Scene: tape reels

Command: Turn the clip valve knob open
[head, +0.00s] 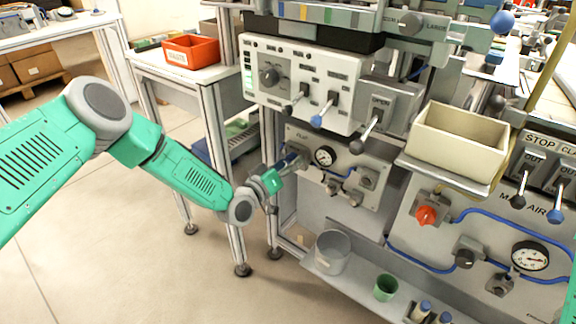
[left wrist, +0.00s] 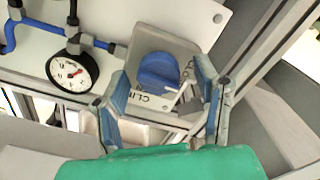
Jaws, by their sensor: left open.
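The clip valve knob (left wrist: 158,71) is blue and round with a raised grip. It sits on a grey plate (left wrist: 190,47) marked "CLIP", with more lettering partly hidden at its right. My left gripper (left wrist: 160,84) is open, with one blue-padded finger on each side of the knob in the left wrist view. I cannot tell whether the fingers touch it. In the head view, my left gripper (head: 296,162) is at the left end of the light panel (head: 373,163) with the gauge. It hides the knob there.
A round gauge (head: 325,156) and pipes lie just right of the gripper; the gauge also shows in the left wrist view (left wrist: 72,72). A white switch box (head: 300,85) with levers juts out above. A grey bucket (head: 332,251) and green cup (head: 385,287) stand below.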

